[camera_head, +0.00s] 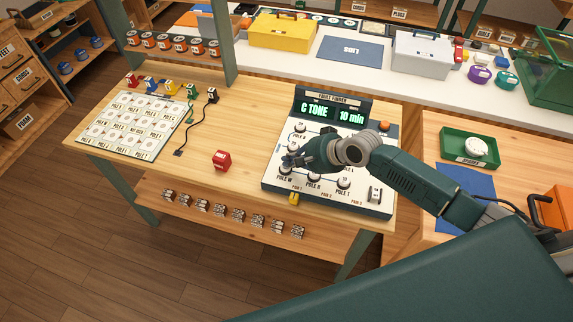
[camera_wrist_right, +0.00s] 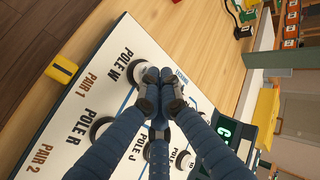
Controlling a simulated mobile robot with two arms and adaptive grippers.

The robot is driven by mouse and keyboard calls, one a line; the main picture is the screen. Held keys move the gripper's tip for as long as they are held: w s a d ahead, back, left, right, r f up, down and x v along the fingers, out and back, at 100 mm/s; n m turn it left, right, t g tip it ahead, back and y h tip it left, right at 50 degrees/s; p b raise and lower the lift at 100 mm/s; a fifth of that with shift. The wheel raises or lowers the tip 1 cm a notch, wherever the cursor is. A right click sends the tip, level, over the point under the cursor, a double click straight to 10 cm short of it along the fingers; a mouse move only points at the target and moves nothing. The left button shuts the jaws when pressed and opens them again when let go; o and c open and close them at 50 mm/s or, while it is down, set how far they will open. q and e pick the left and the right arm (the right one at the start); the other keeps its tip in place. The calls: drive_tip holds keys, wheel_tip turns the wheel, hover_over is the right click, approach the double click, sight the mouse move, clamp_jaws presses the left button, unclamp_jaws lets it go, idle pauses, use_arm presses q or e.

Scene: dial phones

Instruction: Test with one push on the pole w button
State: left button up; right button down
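The fault finder panel (camera_head: 330,196) stands on the wooden bench, its display (camera_head: 333,111) reading "C TONE" and "10 min". The Pole W button (camera_head: 285,170) is at its lower left, partly covered by my right gripper (camera_head: 290,159). In the right wrist view, the gripper (camera_wrist_right: 160,78) has its fingertips drawn together over the edge of the white Pole W button (camera_wrist_right: 141,72). Nothing shows between the fingers. I cannot tell whether the tips touch the button. The Pole R button (camera_wrist_right: 101,129) is nearby. My left gripper is not in view.
A board of labelled discs (camera_head: 131,126) and a black cabled plug (camera_head: 212,96) are further left. A green tray (camera_head: 468,148) is at right.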

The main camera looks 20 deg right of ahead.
drive_tip(key=shift+f, duration=0.3)
idle(0.5)
drive_tip(key=shift+r, duration=0.1)
drive_tip(key=shift+r+p, duration=0.6)
drive_tip(key=shift+p, duration=0.25)
wheel_tip(320, 180, up, 6)
drive_tip(key=p, duration=0.7)
drive_tip(key=shift+r, duration=0.1)
idle(0.4)
